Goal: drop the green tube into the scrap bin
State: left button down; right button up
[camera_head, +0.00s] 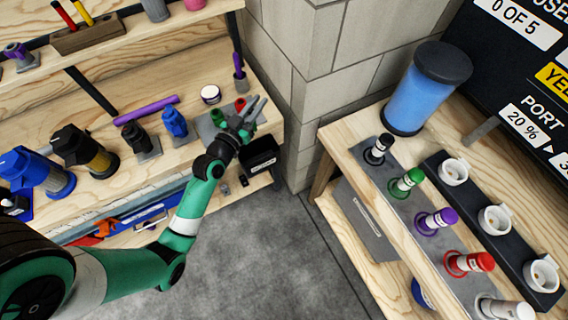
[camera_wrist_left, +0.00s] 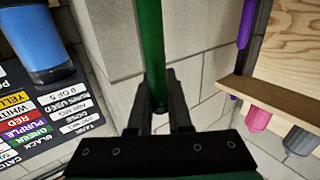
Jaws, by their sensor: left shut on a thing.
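My left gripper (camera_head: 254,110) is over the right end of the left workbench. It also shows in the left wrist view (camera_wrist_left: 159,102), with both fingers closed around the green tube (camera_wrist_left: 150,45). The tube is a long dark green rod, and it runs from between the fingers out of the top of that view. In the head view the held tube is hard to tell from the gripper. A black bin (camera_head: 261,150) with a small white label sits at the bench's right edge, just below the gripper; the label is too small to read. My right gripper is not in view.
A purple tube (camera_head: 146,110) lies on the left bench (camera_head: 190,88) among black and blue fittings. A block wall (camera_head: 315,60) stands close to the gripper's right. The right bench holds a blue canister (camera_head: 424,95) and a row of coloured-cap pieces. Grey floor lies between.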

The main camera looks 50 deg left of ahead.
pick_arm(q)
notch_tip(320, 180, down, 11)
jog(key=s+a+b, duration=0.1)
jog(key=b, duration=0.7)
jog(key=shift+s+a+y, duration=0.2)
jog(key=shift+a+y, duration=0.1)
jog(key=shift+a, duration=0.1)
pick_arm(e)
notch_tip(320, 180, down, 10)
pick_arm(q)
jog(key=c, duration=0.8)
grip_release()
jog(key=shift+o, duration=0.2)
